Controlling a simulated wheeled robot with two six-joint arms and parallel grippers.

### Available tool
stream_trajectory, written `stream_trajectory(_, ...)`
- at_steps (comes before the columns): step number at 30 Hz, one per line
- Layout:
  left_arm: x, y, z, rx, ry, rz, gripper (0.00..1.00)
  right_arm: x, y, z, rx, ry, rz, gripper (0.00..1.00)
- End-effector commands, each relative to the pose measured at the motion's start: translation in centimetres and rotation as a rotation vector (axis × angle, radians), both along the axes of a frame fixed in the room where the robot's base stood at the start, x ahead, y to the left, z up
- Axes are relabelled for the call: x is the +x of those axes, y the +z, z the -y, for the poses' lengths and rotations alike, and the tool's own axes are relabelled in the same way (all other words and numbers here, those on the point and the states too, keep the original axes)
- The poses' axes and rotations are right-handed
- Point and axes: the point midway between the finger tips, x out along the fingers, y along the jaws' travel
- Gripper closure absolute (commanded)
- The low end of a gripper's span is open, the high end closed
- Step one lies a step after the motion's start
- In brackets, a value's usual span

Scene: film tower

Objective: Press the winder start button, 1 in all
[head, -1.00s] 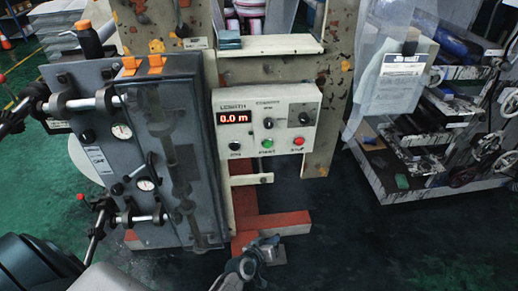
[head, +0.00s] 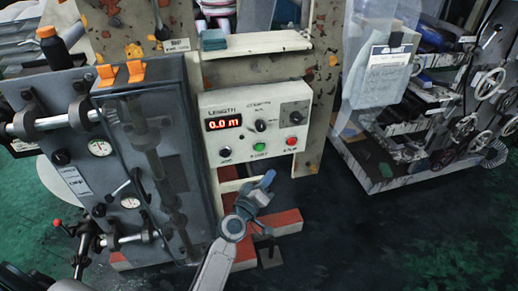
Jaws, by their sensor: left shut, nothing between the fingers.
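The winder control box (head: 277,96) is a pale panel in the middle of the head view. Its red display (head: 223,123) reads 0.0 m under the word LENGTH. A green button (head: 258,147) is on its lower edge, with a label below too small to read surely. A red button (head: 292,141) is to its right and a black knob (head: 225,153) to its left. My left gripper (head: 268,181) is shut and empty, pointing up just below the green button in the picture. It looks apart from the box. My right gripper is not in view.
A grey cabinet (head: 190,100) with gauges, handles and orange clips stands left of the box. Red base beams (head: 285,222) lie below. A rack with handwheels (head: 400,150) and a hanging clear sheet is at right. Dark green floor (head: 360,240) is free in front.

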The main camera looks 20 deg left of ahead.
Motion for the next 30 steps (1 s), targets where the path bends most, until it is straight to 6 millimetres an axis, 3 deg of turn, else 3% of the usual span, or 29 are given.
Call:
stream_trajectory(8,0.8,0.0,-0.5,0.003,-0.001,0.0,1.0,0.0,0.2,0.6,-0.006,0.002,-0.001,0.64)
stream_trajectory(21,5.7,-0.2,-3.8,0.004,0.0,0.001,1.0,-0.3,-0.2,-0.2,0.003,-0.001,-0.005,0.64)
stream_trajectory(30,7.2,-0.1,-4.9,0.001,0.0,-0.001,1.0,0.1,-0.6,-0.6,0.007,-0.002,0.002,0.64)
